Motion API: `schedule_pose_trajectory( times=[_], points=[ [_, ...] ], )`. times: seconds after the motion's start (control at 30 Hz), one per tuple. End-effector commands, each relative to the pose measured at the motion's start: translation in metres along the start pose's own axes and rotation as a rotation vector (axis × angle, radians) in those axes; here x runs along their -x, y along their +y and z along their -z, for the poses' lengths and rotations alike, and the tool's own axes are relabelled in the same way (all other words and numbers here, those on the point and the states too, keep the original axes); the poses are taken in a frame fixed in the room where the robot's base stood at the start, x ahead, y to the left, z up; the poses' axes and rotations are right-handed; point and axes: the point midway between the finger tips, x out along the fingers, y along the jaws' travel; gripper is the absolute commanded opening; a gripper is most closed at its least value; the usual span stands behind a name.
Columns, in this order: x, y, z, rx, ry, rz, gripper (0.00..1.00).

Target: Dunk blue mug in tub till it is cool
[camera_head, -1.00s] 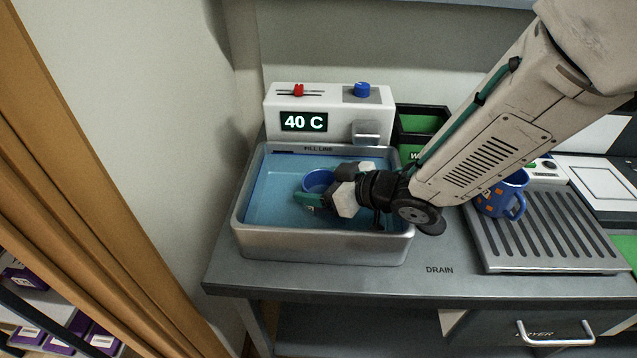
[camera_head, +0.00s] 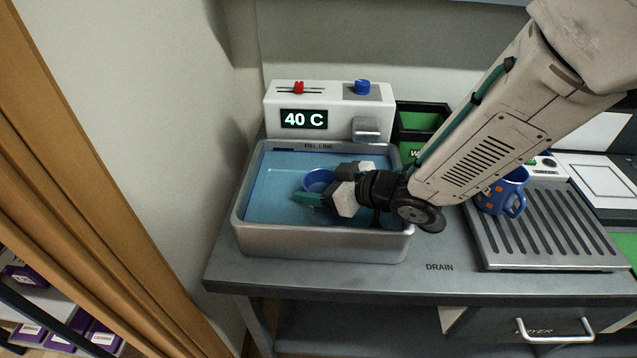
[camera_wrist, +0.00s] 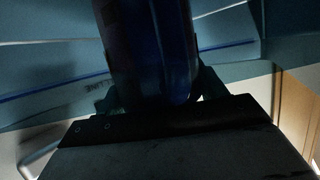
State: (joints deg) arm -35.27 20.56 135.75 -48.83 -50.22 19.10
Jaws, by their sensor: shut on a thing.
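A blue mug (camera_head: 318,181) sits low in the metal tub (camera_head: 322,243) of blue water (camera_head: 275,195); its rim shows at the surface. My gripper (camera_head: 322,193) is shut on this mug, reaching in from the right. In the wrist view the mug (camera_wrist: 150,45) is a dark blue shape between the fingers, and most of its detail is lost in shadow. The tub's display (camera_head: 303,119) reads 40 C. The mug's lower part is hidden by water and gripper.
Another blue mug with orange spots (camera_head: 513,178) stands on the ribbed drain rack (camera_head: 550,230) at the right. Red (camera_head: 298,87) and blue (camera_head: 362,87) controls top the white unit behind the tub. A green-lined black bin (camera_head: 423,120) stands behind my arm.

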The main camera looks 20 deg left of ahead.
Motion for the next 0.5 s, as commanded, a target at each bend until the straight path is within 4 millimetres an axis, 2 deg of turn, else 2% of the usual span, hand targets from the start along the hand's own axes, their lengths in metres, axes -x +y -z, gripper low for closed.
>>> schedule_pose_trajectory(
  times=[0.27,0.5],
  points=[
    [0.000,0.000,0.002,0.001,0.001,0.000,0.37],
    [0.007,0.000,0.018,0.002,0.003,0.001,0.37]
  ],
)
